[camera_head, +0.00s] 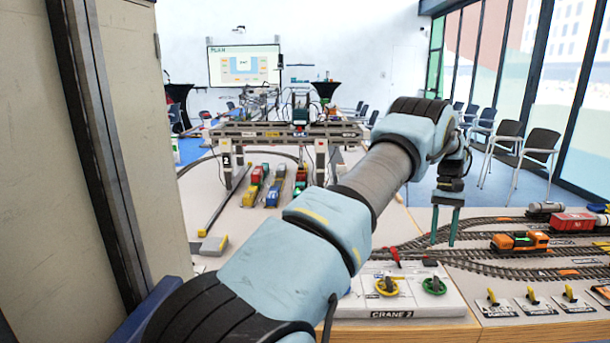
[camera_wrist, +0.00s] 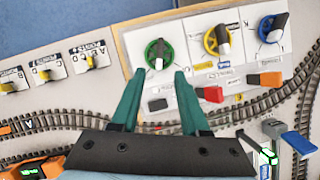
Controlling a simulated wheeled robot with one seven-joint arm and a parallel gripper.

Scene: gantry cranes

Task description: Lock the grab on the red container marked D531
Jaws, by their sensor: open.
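Crane 2's gantry (camera_head: 290,130) stands mid-view with a dark green trolley (camera_head: 300,108) on top. Its grab is too small to make out. Small containers stand below, among them a red one (camera_head: 301,174); no D531 mark is legible. The white CRANE 2 panel (camera_head: 350,303) has a green wheel (camera_head: 433,286), a yellow wheel (camera_head: 387,287), a red switch (camera_head: 396,257) and a black switch (camera_head: 430,262). My gripper (camera_head: 444,242) is open and empty above the panel's back edge. In the wrist view, its fingertips (camera_wrist: 158,73) flank the green wheel (camera_wrist: 158,54), and the black switch (camera_wrist: 157,104) shows between the fingers.
Toy tracks with an orange locomotive (camera_head: 520,242) and a red wagon (camera_head: 573,222) lie right of my gripper. Yellow point levers (camera_head: 531,295) line the front right.

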